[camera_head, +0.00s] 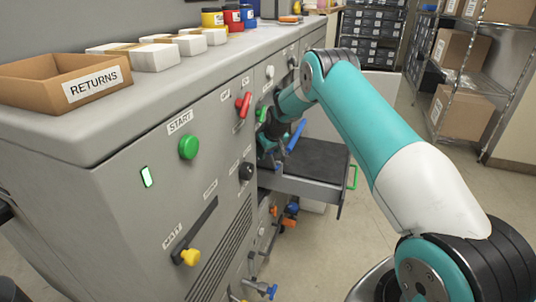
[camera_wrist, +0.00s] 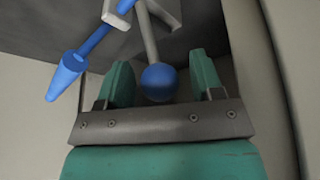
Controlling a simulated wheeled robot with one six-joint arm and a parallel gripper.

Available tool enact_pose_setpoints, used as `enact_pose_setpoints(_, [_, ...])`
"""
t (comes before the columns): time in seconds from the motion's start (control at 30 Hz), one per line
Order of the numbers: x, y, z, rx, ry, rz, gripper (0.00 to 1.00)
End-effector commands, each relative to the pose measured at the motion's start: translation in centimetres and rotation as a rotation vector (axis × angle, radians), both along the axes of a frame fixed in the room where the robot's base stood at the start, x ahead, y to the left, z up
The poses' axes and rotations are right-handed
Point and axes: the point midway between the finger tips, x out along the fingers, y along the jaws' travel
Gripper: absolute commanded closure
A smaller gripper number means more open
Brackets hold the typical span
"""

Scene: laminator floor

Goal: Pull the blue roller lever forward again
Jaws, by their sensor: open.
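My gripper (camera_wrist: 162,84) is open in the wrist view, one teal finger on each side of a blue ball (camera_wrist: 159,82) on a grey rod. Gaps show between the ball and both fingers. A tapered blue handle (camera_wrist: 68,76) lies outside the left finger, angled down to the left. In the head view a slanted blue lever handle (camera_head: 296,137) shows just right of my gripper (camera_head: 268,148), by the grey machine's side. My fingertips are partly hidden there. I cannot tell for sure which blue part is the roller lever's grip.
The grey machine panel carries a red lever (camera_head: 243,105), a green start button (camera_head: 188,147), a black knob (camera_head: 246,171) and a yellow slider (camera_head: 188,257). A dark tray (camera_head: 310,165) with a green handle (camera_head: 353,177) juts out below my gripper. More blue and orange handles sit low down.

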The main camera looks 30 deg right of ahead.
Motion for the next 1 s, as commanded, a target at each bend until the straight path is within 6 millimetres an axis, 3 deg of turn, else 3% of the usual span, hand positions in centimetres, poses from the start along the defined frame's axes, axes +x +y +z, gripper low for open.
enact_pose_setpoints(0.13, [0.4,0.0,-1.1,0.0,0.001,0.0,0.39])
enact_pose_setpoints(0.43, [0.5,0.0,-1.3,0.0,0.0,0.0,0.39])
enact_pose_setpoints(0.47, [0.5,0.0,-1.3,0.0,0.0,0.0,0.42])
enact_pose_setpoints(0.7, [0.5,0.0,-1.3,0.0,0.0,0.0,0.97])
enact_pose_setpoints(1.0, [0.7,1.1,-1.3,0.016,-0.017,0.015,1.0])
